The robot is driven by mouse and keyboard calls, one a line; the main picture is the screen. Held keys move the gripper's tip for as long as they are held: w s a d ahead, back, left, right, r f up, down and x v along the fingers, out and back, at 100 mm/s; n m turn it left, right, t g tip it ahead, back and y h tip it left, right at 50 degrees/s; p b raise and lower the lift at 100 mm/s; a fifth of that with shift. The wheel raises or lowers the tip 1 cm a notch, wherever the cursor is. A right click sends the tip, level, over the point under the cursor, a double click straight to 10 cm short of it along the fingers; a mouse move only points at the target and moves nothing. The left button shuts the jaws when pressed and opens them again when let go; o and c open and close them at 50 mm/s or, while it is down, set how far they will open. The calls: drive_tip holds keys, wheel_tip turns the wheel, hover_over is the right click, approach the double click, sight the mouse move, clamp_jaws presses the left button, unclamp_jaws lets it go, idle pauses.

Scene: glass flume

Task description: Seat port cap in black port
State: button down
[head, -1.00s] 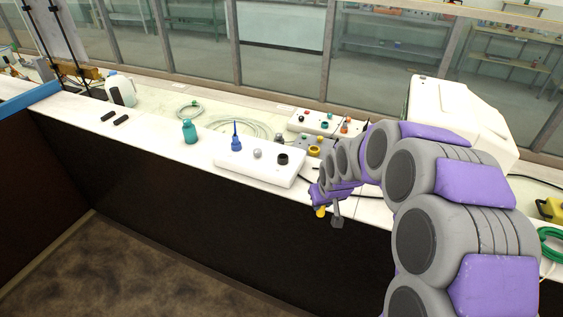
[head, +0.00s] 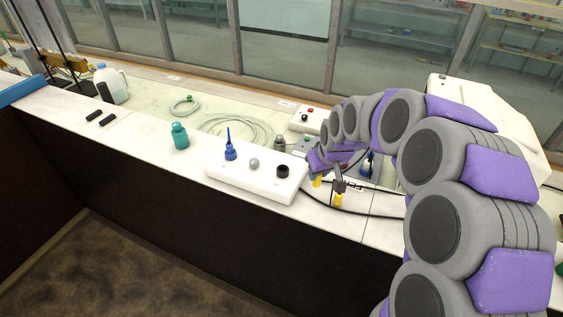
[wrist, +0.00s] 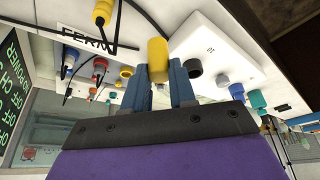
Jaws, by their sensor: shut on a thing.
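The port cap is a yellow cylinder (head: 317,181), large in the middle of the wrist view (wrist: 157,58). My gripper (head: 328,178) is shut on it; the two blue-grey fingers flank it in the wrist view (wrist: 167,80). The black port (head: 283,171) is a short dark ring on the right end of a white box (head: 248,184). In the wrist view the port (wrist: 193,67) is just right of the cap. The cap is apart from the port, to its right in the head view.
The white box also bears a grey knob (head: 254,163) and a blue pointed piece (head: 230,150). A teal bottle (head: 180,137) stands left of it. Another yellow piece (head: 338,201) and a black cable (head: 365,213) lie right of the box. Coiled tubing (head: 235,128) is behind.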

drive_tip(key=w+a, duration=0.2)
drive_tip(key=a, duration=0.1)
drive_tip(key=w+a+f+b, duration=0.1)
drive_tip(key=w+a, duration=0.2)
drive_tip(key=w+a+b, duration=0.1)
drive_tip(key=w+a, duration=0.1)
drive_tip(key=a, duration=0.1)
drive_tip(key=shift+w+a+f, duration=0.25)
drive_tip(key=shift+w+a, duration=0.45)
drive_tip(key=shift+w+d, duration=0.15)
drive_tip(key=shift+w, duration=0.1)
wheel_tip(320, 180, down, 3)
drive_tip(key=shift+s+f+b, duration=0.1)
drive_tip(key=shift+b, duration=0.75)
drive_tip(key=shift+s+f, duration=0.1)
drive_tip(key=c, duration=1.3)
unclamp_jaws()
drive_tip(key=shift+c, duration=0.2)
drive_tip(key=o, duration=0.3)
drive_tip(key=shift+w+a+f, duration=0.25)
drive_tip(key=shift+w, duration=0.05)
drive_tip(key=shift+o, duration=0.6)
drive_tip(key=shift+s+a+r, duration=0.15)
